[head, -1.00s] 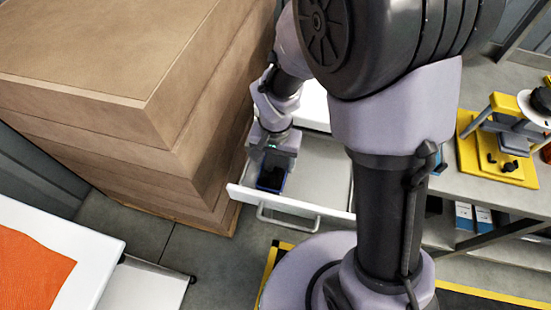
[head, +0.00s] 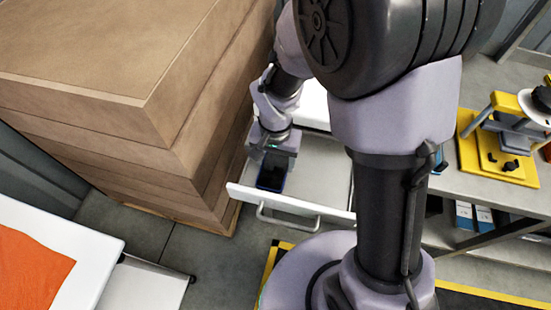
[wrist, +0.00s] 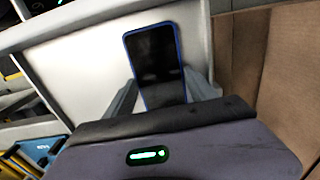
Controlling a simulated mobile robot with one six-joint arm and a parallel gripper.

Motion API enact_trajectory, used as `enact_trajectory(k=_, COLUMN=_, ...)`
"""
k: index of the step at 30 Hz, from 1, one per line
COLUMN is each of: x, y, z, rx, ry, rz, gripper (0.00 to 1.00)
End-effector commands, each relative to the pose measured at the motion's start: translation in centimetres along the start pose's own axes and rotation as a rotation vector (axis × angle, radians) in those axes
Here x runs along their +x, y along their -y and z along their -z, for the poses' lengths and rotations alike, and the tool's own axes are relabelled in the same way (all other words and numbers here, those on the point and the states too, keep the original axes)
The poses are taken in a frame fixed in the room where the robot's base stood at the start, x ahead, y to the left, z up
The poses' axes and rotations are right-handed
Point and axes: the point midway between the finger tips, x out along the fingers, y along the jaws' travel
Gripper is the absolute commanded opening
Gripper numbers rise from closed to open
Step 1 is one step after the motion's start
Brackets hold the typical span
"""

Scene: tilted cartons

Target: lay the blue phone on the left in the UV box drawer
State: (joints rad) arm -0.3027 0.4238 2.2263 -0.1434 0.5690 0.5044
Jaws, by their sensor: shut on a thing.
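The blue phone (wrist: 156,62), with a dark screen and blue rim, is between the fingers of my gripper (wrist: 158,95) in the wrist view. My gripper is shut on it. In the head view the phone (head: 271,178) shows as a dark blue-edged shape below my gripper (head: 272,160). Both are over the left part of the open white drawer (head: 325,165), behind its front panel. The wrist view shows the pale drawer floor (wrist: 90,75) around the phone. I cannot tell whether the phone touches the floor. The UV box body is mostly hidden behind my arm.
A tall stack of brown cartons (head: 150,130) stands close to the drawer's left side. A white table with an orange cloth (head: 30,270) is at lower left. A bench with a yellow device (head: 500,150) is at right. The drawer's middle is clear.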

Motion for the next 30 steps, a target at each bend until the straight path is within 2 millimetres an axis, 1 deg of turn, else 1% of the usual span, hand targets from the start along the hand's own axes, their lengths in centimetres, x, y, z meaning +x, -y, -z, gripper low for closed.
enact_trajectory(k=3, x=0.0, y=0.0, z=0.0, rx=0.0, ry=0.0, rz=0.0, gripper=0.15)
enact_trajectory(k=4, x=0.0, y=0.0, z=0.0, rx=0.0, ry=0.0, rz=0.0, gripper=0.67)
enact_trajectory(k=7, x=0.0, y=0.0, z=0.0, rx=0.0, ry=0.0, rz=0.0, gripper=0.87)
enact_trajectory(k=8, x=0.0, y=0.0, z=0.0, rx=0.0, ry=0.0, rz=0.0, gripper=0.9)
enact_trajectory(k=16, x=0.0, y=0.0, z=0.0, rx=0.0, ry=0.0, rz=0.0, gripper=0.9)
enact_trajectory(k=20, x=-1.1, y=0.0, z=0.0, rx=-0.001, ry=-0.001, rz=0.001, gripper=0.9)
enact_trajectory(k=23, x=-3.3, y=0.0, z=0.1, rx=-0.001, ry=-0.003, rz=0.002, gripper=0.9)
enact_trajectory(k=30, x=-10.3, y=0.1, z=0.1, rx=0.001, ry=-0.003, rz=0.003, gripper=0.9)
